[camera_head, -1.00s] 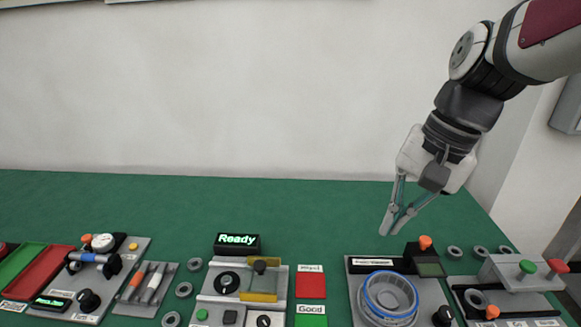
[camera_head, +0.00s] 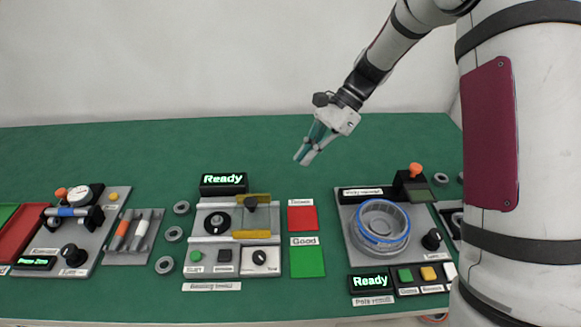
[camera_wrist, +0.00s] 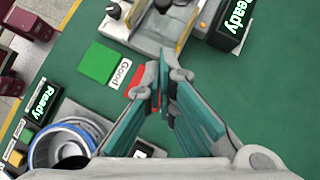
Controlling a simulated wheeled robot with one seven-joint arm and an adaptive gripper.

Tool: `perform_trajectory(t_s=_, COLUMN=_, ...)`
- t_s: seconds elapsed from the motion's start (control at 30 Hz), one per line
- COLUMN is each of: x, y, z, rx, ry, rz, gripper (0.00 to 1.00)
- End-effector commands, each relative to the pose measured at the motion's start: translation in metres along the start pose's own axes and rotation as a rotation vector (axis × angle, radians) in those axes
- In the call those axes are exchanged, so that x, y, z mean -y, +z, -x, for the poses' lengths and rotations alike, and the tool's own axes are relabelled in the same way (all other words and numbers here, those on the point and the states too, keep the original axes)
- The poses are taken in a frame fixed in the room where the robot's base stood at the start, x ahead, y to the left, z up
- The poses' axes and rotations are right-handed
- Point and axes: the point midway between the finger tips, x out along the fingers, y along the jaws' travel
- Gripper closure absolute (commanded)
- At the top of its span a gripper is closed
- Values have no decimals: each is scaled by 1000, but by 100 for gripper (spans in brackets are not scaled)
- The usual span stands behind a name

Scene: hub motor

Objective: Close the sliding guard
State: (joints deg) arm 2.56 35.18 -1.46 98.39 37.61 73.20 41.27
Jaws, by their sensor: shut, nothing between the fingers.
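The sliding guard (camera_head: 252,235) is a clear panel with yellow edges and a dark knob (camera_head: 250,203). It sits at the right part of the middle grey station (camera_head: 207,240). The black round dial part (camera_head: 216,222) to its left is uncovered. Part of the guard's yellow edge shows at the top of the wrist view (camera_wrist: 186,22). My gripper (camera_head: 302,161) is shut and empty, raised in the air to the right of and behind the guard, not touching it. In the wrist view its teal fingers (camera_wrist: 161,82) point toward the station.
A lit Ready display (camera_head: 223,180) stands behind the station. A red square (camera_head: 301,217) and a green square (camera_head: 307,262) lie flat to its right. A station with a blue-rimmed coil (camera_head: 381,222) is further right. Grey rings (camera_head: 173,234) lie to the left.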

Motion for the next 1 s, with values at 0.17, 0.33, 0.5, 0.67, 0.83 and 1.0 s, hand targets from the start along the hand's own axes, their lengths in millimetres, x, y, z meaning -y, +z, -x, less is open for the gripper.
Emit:
perform_trajectory(t_s=0.17, x=-2, y=2, z=-33, rx=2, ry=5, rz=0, gripper=100)
perform_trajectory(t_s=0.33, x=-2, y=2, z=-66, rx=2, ry=6, rz=1, gripper=100)
perform_trajectory(t_s=0.5, x=-2, y=7, z=-95, rx=0, ry=4, rz=4, gripper=100)
perform_trajectory(t_s=0.67, x=-2, y=20, z=-110, rx=-1, ry=3, rz=4, gripper=100)
perform_trajectory(t_s=0.83, x=-1, y=26, z=-117, rx=0, ry=1, rz=2, gripper=100)
perform_trajectory(t_s=1.0, x=-1, y=27, z=-118, rx=-1, ry=1, rz=2, gripper=100)
